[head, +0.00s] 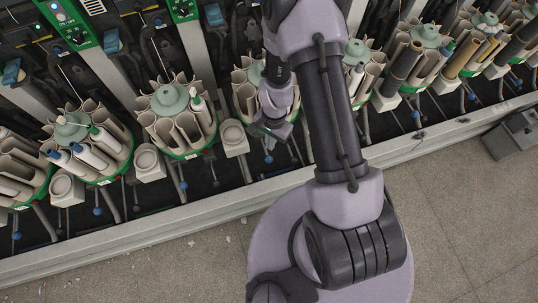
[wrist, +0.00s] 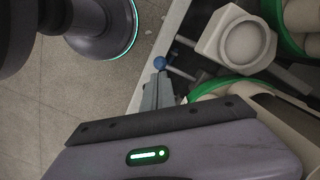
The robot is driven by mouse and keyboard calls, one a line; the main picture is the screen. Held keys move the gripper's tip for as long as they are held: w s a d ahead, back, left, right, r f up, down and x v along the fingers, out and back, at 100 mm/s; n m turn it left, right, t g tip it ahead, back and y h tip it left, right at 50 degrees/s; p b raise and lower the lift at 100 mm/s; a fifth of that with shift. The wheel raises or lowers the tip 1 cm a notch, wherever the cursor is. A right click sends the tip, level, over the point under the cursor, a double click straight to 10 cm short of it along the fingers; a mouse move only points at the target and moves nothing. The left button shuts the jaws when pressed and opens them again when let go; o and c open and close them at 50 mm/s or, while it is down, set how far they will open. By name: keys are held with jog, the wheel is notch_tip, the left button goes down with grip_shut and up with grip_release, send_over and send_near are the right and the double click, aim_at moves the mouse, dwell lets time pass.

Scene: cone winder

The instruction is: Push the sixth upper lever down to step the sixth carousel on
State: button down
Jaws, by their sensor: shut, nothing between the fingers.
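Carousels with pale pockets stand in a row in the head view. One carousel (head: 250,92) is partly hidden behind my arm, and my gripper (head: 268,143) is at its lower right side. In the wrist view my gripper (wrist: 157,82) is shut and empty, its grey fingers together. A lever with a blue ball knob (wrist: 159,62) lies just beyond the fingertips; I cannot tell whether they touch. A blue knob (head: 268,160) also shows just below my gripper in the head view. I cannot tell from the frames which lever is the sixth upper one.
A pale square cup holder (head: 234,138) stands left of my gripper; a similar holder (wrist: 243,40) shows in the wrist view. Other blue-knobbed levers, such as one (head: 183,185), stick out along the row. A long grey rail (head: 150,228) edges the machine. The floor (head: 450,215) in front is mostly clear.

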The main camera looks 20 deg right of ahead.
aim_at(269, 158)
jog(key=shift+f, duration=0.1)
jog(key=f+b, duration=0.6)
jog(key=f, duration=0.1)
jog(key=shift+s+a+b, duration=0.2)
jog(key=shift+a+b, duration=0.1)
jog(key=shift+r, duration=0.1)
